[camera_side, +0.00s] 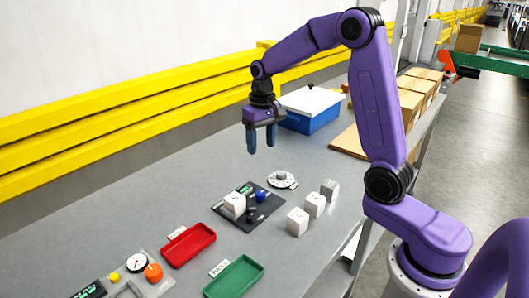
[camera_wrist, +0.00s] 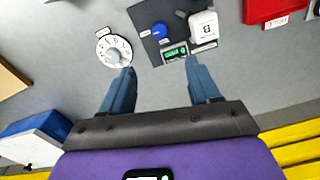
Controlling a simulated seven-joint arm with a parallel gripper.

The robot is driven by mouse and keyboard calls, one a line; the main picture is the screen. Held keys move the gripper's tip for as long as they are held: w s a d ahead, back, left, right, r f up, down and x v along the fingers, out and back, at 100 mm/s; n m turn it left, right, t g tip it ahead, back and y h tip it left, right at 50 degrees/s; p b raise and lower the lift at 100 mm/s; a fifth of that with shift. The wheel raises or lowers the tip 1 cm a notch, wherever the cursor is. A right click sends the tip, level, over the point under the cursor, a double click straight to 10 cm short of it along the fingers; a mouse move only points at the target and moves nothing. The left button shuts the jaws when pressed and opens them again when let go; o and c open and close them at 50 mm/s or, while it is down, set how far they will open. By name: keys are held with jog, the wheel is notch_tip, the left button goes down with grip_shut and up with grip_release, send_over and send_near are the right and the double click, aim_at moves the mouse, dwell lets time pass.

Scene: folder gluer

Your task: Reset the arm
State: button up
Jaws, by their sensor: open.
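My purple arm reaches over the grey table. My gripper (camera_side: 261,138) hangs above the table with its fingers pointing down. It is open and empty; in the wrist view the two blue fingers of the gripper (camera_wrist: 159,80) stand well apart with bare table between them. In the side view the gripper is above and behind the dark panel (camera_side: 240,215) and in front of the blue box with a white lid (camera_side: 309,110). It touches nothing.
A white block (camera_side: 234,204), a blue knob (camera_side: 262,195) and a small green display sit on the dark panel. A white dial (camera_side: 282,180) and several white blocks (camera_side: 314,204) stand nearby. Red (camera_side: 188,246) and green (camera_side: 235,279) trays lie in front. A yellow rail (camera_side: 120,112) runs behind.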

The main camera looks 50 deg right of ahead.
jog(key=s+a+r+n, duration=0.1)
jog(key=s+a+n, duration=0.6)
jog(key=s+a, duration=0.5)
jog(key=s+d+f+n, duration=0.1)
jog(key=s+n, duration=0.6)
jog(key=s, duration=1.3)
jog(key=shift+d+n, duration=0.3)
jog(key=shift+d, duration=0.25)
dwell(1.2)
